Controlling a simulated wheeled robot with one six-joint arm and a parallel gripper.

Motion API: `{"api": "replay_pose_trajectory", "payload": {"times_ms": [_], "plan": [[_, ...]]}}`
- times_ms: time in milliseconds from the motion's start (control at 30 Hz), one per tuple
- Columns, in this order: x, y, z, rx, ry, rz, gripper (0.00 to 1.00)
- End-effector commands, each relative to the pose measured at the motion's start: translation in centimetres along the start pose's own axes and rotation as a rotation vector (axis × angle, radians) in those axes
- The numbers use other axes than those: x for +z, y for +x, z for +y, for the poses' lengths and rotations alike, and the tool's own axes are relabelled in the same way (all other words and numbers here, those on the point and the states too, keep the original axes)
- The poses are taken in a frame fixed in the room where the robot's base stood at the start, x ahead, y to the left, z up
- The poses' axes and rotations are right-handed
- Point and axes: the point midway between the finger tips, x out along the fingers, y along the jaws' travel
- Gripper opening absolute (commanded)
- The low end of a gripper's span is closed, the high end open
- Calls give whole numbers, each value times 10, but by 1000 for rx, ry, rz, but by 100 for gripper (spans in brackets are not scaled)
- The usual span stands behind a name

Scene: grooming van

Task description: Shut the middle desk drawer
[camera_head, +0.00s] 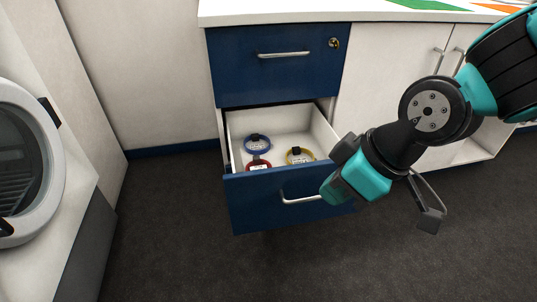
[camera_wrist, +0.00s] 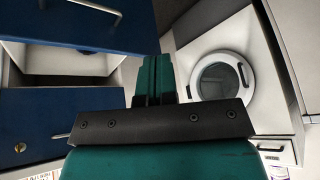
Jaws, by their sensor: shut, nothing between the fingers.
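The pulled-out drawer (camera_head: 260,205) has a blue front and a silver bar handle (camera_head: 300,199). It stands well open below a shut blue drawer with a lock (camera_head: 280,75). Its white inside holds a blue, a red and a yellow ring-shaped item. In the wrist view the open drawer's front (camera_wrist: 70,28) is at upper left, upside down. My gripper (camera_head: 330,191) is shut and empty. In the head view it overlaps the right part of the open drawer's front, by the handle's right end; whether it touches is unclear. Its teal fingers (camera_wrist: 155,75) also show in the wrist view.
A white cabinet with bar handles (camera_head: 385,75) stands right of the drawers, partly behind my arm. A white machine with a round door (camera_head: 25,160) is at the left; it also shows in the wrist view (camera_wrist: 220,80). The dark floor before the drawers is clear.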

Motion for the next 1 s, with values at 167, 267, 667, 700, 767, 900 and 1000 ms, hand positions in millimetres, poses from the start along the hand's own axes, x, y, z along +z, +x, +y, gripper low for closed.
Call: {"api": "replay_pose_trajectory", "payload": {"times_ms": [167, 267, 667, 700, 767, 900, 1000], "plan": [[-47, 28, 9, 90, -375, 61, 0], [-57, 46, 10, 143, -542, 82, 0], [-65, 96, 15, 203, -706, 103, 0], [-66, 105, 17, 202, -706, 102, 0], [-68, 118, 19, 202, -705, 101, 0], [-73, 147, 24, 203, -704, 102, 0], [-76, 167, 27, 203, -704, 103, 0]]}}
